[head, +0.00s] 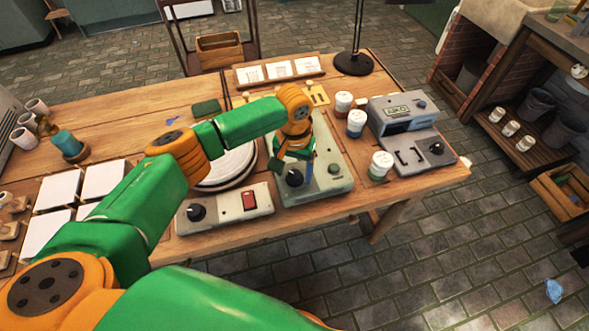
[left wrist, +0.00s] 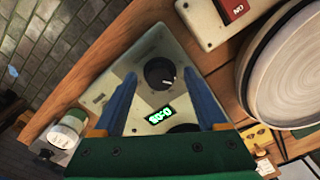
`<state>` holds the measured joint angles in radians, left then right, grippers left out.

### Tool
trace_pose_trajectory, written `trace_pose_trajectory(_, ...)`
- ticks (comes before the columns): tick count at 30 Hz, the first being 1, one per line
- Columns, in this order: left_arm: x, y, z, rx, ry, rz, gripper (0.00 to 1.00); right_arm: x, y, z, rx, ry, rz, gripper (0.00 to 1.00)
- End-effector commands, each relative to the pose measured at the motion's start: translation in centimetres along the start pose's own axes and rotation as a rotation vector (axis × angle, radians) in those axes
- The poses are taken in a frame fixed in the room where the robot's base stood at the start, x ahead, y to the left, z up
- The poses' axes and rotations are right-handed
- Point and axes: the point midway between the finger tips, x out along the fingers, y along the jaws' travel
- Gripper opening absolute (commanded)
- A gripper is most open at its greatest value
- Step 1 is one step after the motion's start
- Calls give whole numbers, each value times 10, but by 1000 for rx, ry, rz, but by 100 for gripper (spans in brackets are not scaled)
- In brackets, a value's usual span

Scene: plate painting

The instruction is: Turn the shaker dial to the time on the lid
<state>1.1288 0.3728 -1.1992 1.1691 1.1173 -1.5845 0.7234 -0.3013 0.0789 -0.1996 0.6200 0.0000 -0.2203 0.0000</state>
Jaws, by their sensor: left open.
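A green lit display (left wrist: 160,115) shows upside down, seemingly 0:05. White-lidded jars (head: 380,163) stand right of the shaker; lid writing is unreadable. My right gripper is out of view.
Left of the shaker is a grey box with a red switch (head: 249,200) and a round wheel (head: 225,168) behind it. A grey device (head: 405,120) stands on the right. A black lamp base (head: 353,63) is at the back. White tiles (head: 58,190) lie at left.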

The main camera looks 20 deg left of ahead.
Motion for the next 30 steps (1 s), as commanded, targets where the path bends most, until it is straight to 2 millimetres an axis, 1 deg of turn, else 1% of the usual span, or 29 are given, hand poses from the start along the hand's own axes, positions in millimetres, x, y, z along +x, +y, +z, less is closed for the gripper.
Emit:
trace_pose_trajectory(3,6,0,0,2,0,-1,74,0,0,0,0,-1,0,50)
trace_pose_trajectory(8,6,0,0,3,1,0,74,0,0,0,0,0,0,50)
trace_pose_trajectory(11,6,0,0,3,1,0,50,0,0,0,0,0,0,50)
trace_pose_trajectory(12,6,0,0,3,1,0,39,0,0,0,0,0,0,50)
trace_pose_trajectory(14,6,0,0,3,1,0,23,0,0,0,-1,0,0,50)
trace_pose_trajectory(15,6,0,0,3,1,0,12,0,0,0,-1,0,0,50)
trace_pose_trajectory(16,6,0,0,3,1,0,4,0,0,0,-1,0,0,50)
trace_pose_trajectory(17,6,0,0,3,1,0,0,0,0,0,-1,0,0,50)
trace_pose_trajectory(24,4,0,0,19,2,0,0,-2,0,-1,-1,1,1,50)
trace_pose_trajectory(30,3,0,0,104,0,0,0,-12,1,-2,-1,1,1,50)
